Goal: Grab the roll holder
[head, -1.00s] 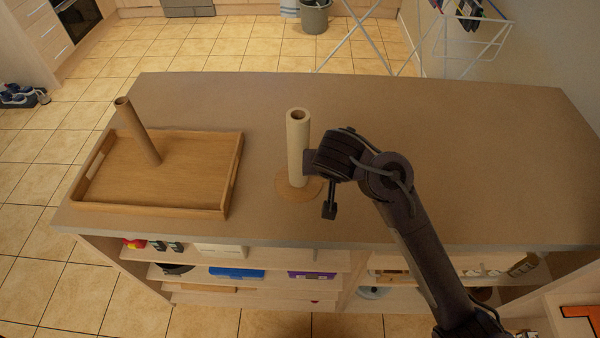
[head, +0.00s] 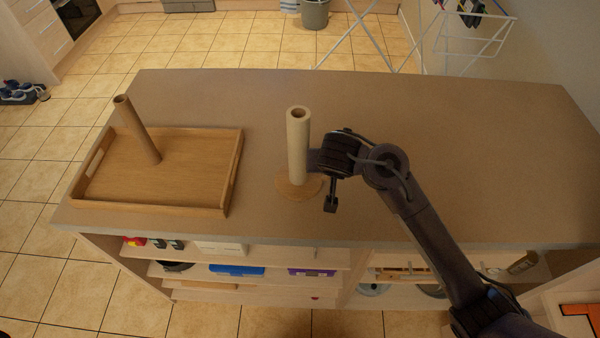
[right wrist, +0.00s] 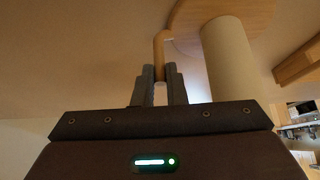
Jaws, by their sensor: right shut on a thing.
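The roll holder stands upright on the counter. Its round wooden base (head: 285,187) lies under a pale roll (head: 298,145). In the right wrist view, the base (right wrist: 250,15) and the roll (right wrist: 228,65) show close beyond my right gripper (right wrist: 160,84). A thin wooden rod (right wrist: 159,50) runs from the base's edge to between the fingertips, and my right gripper is shut on this rod of the roll holder. In the head view my right gripper (head: 312,162) is beside the roll, on its right, its tips hidden. My left gripper is not in view.
The counter right of the holder is clear. Shelves with several items are below the front edge.

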